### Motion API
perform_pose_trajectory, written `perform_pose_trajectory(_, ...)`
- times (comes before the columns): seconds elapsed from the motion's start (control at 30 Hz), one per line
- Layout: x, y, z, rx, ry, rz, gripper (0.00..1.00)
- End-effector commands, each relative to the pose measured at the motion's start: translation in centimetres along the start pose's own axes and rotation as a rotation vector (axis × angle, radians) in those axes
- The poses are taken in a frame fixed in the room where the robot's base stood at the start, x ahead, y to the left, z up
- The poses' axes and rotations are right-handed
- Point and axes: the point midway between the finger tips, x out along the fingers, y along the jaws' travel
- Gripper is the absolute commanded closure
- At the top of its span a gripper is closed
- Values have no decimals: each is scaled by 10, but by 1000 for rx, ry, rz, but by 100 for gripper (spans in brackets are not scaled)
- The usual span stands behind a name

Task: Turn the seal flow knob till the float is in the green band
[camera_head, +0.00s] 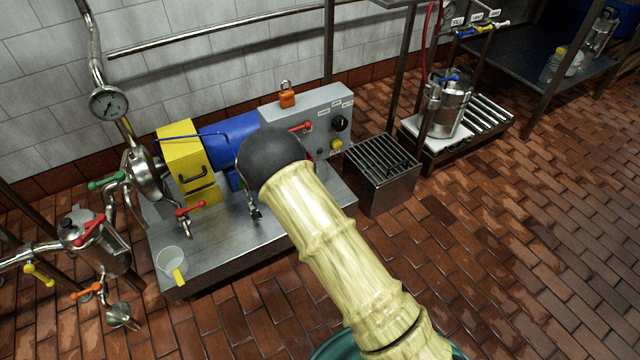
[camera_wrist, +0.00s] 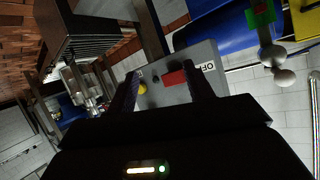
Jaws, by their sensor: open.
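The grey control box (camera_head: 315,110) stands on the steel skid behind my arm. It carries a red lever (camera_head: 300,127), a black knob (camera_head: 340,122) and a yellow knob (camera_head: 336,144); I cannot read which label says seal flow. In the wrist view the yellow knob (camera_wrist: 143,88) and a red lever (camera_wrist: 174,78) lie between the fingers of my open, empty gripper (camera_wrist: 166,88), beyond the tips. My arm hides my gripper in the head view.
A blue motor (camera_head: 228,138) and yellow guard (camera_head: 183,165) stand left of the box, with an orange padlock (camera_head: 287,95) on top of the box. A grated steel box (camera_head: 382,185) is to the right. A cup (camera_head: 171,262) sits at the skid's front left corner.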

Motion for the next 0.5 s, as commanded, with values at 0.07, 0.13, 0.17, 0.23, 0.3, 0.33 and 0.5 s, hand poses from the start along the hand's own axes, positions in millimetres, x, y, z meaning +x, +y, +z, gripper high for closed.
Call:
perform_pose_trajectory(0.07,-7,4,-17,11,-24,17,48)
perform_pose_trajectory(0.13,-12,8,-26,16,-47,31,48)
perform_pose_trajectory(0.17,-14,10,-30,18,-55,37,48)
perform_pose_trajectory(0.23,-19,13,-39,24,-77,48,48)
perform_pose_trajectory(0.3,-24,17,-46,29,-96,59,48)
perform_pose_trajectory(0.33,-26,18,-48,30,-105,62,48)
perform_pose_trajectory(0.5,-31,22,-55,33,-132,73,48)
